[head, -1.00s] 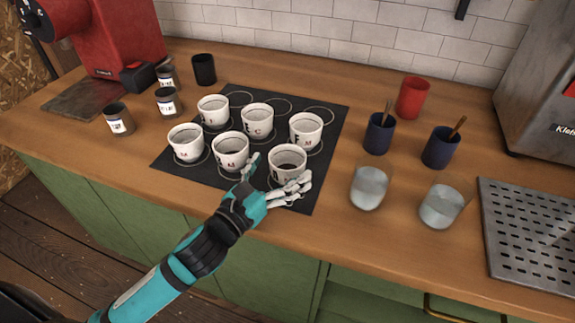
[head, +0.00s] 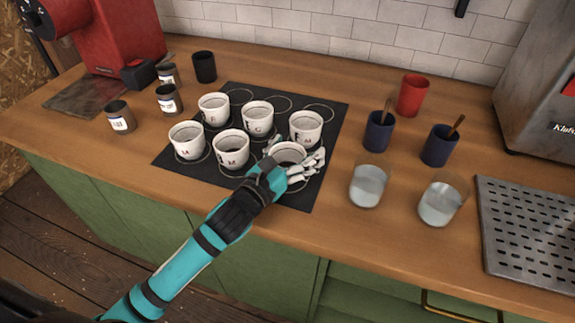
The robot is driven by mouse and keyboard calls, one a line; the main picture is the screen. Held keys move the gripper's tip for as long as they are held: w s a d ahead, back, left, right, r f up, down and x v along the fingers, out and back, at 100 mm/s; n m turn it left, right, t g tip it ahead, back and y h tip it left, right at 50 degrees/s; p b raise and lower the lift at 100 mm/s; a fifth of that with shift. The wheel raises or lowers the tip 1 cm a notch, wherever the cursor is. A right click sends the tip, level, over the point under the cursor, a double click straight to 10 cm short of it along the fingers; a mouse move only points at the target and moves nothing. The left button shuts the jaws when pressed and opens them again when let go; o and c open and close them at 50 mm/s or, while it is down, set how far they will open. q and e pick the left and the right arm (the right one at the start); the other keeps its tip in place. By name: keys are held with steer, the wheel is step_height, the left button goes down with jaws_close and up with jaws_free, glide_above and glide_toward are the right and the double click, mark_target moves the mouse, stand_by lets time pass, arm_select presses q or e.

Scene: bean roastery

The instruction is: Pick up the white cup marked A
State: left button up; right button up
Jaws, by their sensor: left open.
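Several white cups stand upright on a black mat (head: 232,179). The front-right white cup (head: 290,150) is partly covered by my left gripper (head: 296,158), so its mark is hidden. I cannot read a clear A on any cup. My left gripper is open, with its pale fingers on both sides of that front-right cup; I cannot tell if they touch it. Beside it stand a front-middle cup (head: 231,153) and a back-right cup (head: 305,132). My right gripper is not in view.
Two clear glasses (head: 368,188) stand right of the mat. Behind them are two dark blue cups (head: 378,132) with wooden handles and a red cup (head: 412,95). Small labelled jars (head: 120,118) stand at the left. Wooden counter is free along the front edge.

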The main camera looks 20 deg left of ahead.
arm_select(q)
steer(key=c, duration=0.9)
steer(key=shift+c, duration=0.6)
